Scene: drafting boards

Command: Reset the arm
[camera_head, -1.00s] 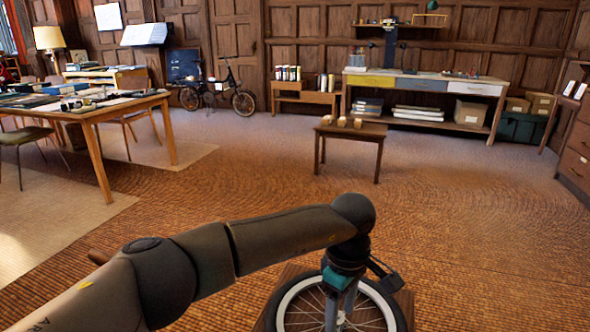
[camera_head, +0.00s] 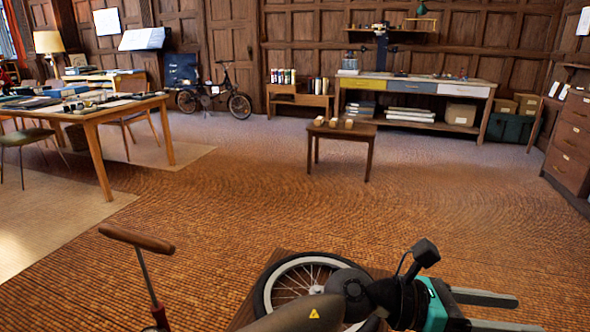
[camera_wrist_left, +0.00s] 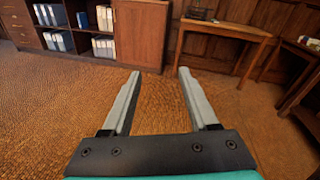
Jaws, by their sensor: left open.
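My left arm comes in low in the head view, and its gripper (camera_head: 497,313) points to the right, past the bicycle wheel. Its two grey fingers are apart with nothing between them. In the left wrist view the gripper (camera_wrist_left: 157,75) is open over bare brown floor, with both fingers clear of any object. My right gripper is not in view.
A pump-like wooden handle (camera_head: 138,239) stands upright at lower left. A small table (camera_head: 341,133) with several small blocks stands ahead on open floor. A long table (camera_head: 90,118) is at left. A cabinet (camera_wrist_left: 140,35) and a side table (camera_wrist_left: 228,30) show in the wrist view.

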